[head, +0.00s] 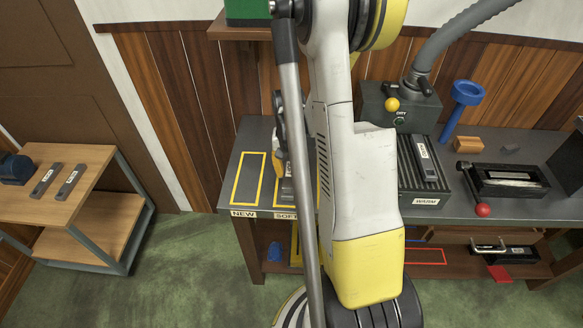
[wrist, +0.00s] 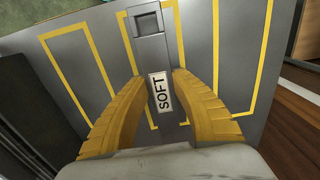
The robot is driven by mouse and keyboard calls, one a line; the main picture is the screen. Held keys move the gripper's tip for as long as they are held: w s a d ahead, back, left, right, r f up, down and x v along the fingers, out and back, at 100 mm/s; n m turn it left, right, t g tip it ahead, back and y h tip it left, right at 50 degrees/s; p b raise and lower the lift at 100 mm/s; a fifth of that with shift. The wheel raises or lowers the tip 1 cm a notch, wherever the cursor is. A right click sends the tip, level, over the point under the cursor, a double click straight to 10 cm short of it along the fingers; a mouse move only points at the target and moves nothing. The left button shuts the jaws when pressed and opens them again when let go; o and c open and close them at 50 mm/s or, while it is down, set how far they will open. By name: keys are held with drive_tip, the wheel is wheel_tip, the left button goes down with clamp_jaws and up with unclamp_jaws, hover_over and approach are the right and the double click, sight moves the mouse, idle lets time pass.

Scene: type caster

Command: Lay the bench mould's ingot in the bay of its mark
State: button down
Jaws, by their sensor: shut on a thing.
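My gripper (wrist: 162,75) is shut on a grey ingot (wrist: 150,52) with a white label reading SOFT and a square recess near its far end. In the wrist view the ingot lines up lengthwise with the middle yellow-outlined bay; I cannot tell whether it touches the bench. In the head view my arm hides most of the gripper and ingot. The bay with the NEW tag (head: 243,213) is empty on the left, and the SOFT tag (head: 286,216) is beside it. The bench mould (head: 508,181) sits at the right, with a pale strip inside.
A block with a labelled bar (head: 424,160) stands behind the WARM tag (head: 426,201). A red-knobbed lever (head: 482,209) juts out by the mould. A side table (head: 98,160) at left holds two labelled bars (head: 70,181).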

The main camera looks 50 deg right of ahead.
drive_tip(key=shift+f, duration=0.9)
drive_tip(key=shift+f+b, duration=0.15)
drive_tip(key=shift+b, duration=0.25)
drive_tip(key=c, duration=1.1)
unclamp_jaws()
drive_tip(key=shift+c, duration=0.2)
